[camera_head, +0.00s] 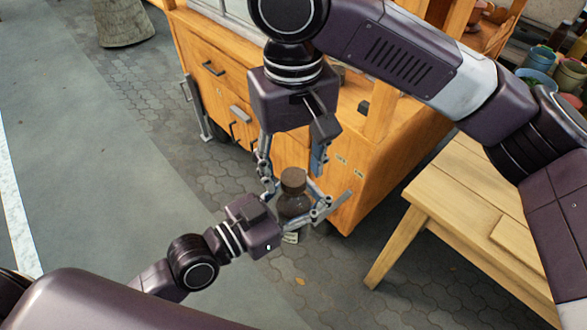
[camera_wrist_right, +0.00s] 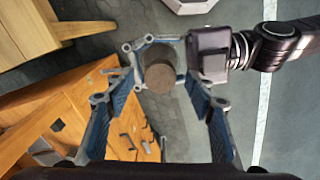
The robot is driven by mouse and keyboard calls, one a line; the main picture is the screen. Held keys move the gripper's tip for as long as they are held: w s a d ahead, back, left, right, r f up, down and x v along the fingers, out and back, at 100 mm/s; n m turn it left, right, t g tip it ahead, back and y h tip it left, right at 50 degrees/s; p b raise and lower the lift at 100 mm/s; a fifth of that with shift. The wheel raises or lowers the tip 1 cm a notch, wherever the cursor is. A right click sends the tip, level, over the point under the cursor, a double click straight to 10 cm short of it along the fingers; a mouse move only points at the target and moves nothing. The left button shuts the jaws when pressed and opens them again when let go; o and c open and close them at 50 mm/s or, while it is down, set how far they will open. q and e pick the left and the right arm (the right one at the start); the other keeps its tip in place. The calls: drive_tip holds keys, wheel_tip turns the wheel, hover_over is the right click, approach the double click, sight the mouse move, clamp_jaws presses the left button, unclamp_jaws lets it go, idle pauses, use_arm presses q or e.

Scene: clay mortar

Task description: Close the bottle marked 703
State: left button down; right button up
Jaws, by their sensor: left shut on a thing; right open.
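A dark, see-through bottle (camera_head: 293,206) is held upright in the air by my left gripper (camera_head: 306,204), whose fingers are shut around its body. A round brown stopper (camera_head: 293,180) sits at the bottle's mouth; I cannot tell how deep it is in. A pale label (camera_head: 290,237) shows low on the bottle, too small to read. My right gripper (camera_head: 292,164) points down from above, open, with one finger on each side of the stopper. In the right wrist view the stopper (camera_wrist_right: 160,73) shows from above, between the open fingers and apart from them.
An orange wooden cabinet with drawers (camera_head: 215,95) stands just behind the grippers. A light wooden table (camera_head: 455,185) is at the right. Several colored pots (camera_head: 540,60) stand at the far right.

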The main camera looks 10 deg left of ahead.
wheel_tip(320, 180, up, 4)
drive_tip(key=shift+s+f, duration=0.1)
drive_tip(key=shift+f, duration=0.1)
drive_tip(key=shift+n, duration=0.3)
drive_tip(key=shift+c, duration=0.4)
drive_tip(key=n, duration=0.3)
drive_tip(key=shift+r+n, duration=0.3)
drive_tip(key=shift+r, duration=0.1)
drive_tip(key=n, duration=0.2)
drive_tip(key=r+n, duration=0.1)
drive_tip(key=n, duration=0.4)
drive_tip(key=r+n, duration=0.1)
drive_tip(key=n, duration=0.1)
drive_tip(key=shift+n, duration=0.4)
drive_tip(key=n, duration=0.3)
drive_tip(key=shift+r+n, duration=0.3)
drive_tip(key=shift+f, duration=4)
